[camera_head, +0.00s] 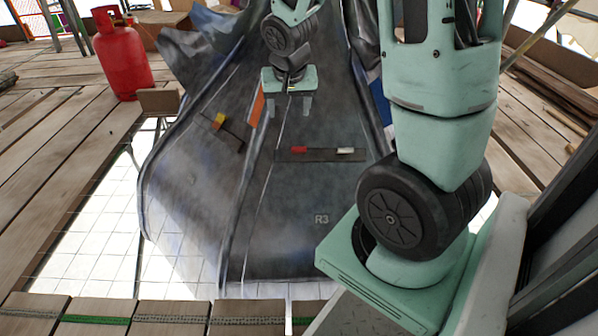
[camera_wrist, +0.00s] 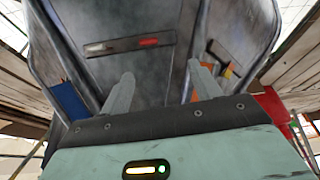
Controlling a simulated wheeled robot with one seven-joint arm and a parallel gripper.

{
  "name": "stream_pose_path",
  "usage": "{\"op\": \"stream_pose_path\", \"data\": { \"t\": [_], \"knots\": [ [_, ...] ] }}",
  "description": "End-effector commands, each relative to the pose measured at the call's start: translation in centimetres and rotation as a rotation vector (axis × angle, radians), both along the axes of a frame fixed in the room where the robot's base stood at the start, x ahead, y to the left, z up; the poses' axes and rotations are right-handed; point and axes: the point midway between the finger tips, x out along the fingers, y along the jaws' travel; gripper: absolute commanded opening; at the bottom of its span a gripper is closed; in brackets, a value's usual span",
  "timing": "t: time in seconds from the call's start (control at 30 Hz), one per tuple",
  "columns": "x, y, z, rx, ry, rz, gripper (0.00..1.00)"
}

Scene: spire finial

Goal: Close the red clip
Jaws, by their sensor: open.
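The red clip (camera_head: 299,150) is a small red block at the left end of a dark bar (camera_head: 322,155) on the grey metal panel (camera_head: 290,195). It also shows in the wrist view (camera_wrist: 149,42), beyond my fingers. I cannot tell from its small size how its lever sits. A white clip (camera_head: 345,150) is at the bar's right end. My gripper (camera_head: 289,105) is open and empty, up the panel from the bar and apart from the red clip. In the wrist view my two fingers (camera_wrist: 161,75) stand wide apart with only panel between them.
A second dark strip with a yellow-orange piece (camera_head: 219,121) lies left on the panel, with an orange piece (camera_head: 256,105) near my gripper. A red gas cylinder (camera_head: 121,55) stands on planks at the back left. The panel's lower part, marked R3, is clear.

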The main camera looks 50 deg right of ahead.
Motion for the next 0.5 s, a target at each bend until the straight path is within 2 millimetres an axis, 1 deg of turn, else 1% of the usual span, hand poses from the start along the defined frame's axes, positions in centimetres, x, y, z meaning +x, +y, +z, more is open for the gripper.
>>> {"op": "stream_pose_path", "data": {
  "t": [0.03, 0.1, 0.2, 0.37, 0.5],
  "knots": [
    [-0.2, -1.1, -2.1, -0.004, -0.006, -0.032, 0.63],
    [-0.4, -2.1, -2.9, -0.008, -0.012, -0.059, 0.63],
    [-0.5, -3.0, -3.4, -0.012, -0.019, -0.084, 0.63],
    [-0.3, -3.6, -4.5, -0.013, -0.021, -0.094, 0.63],
    [0.2, -4.2, -6.9, -0.013, -0.019, -0.093, 0.63]
  ]
}}
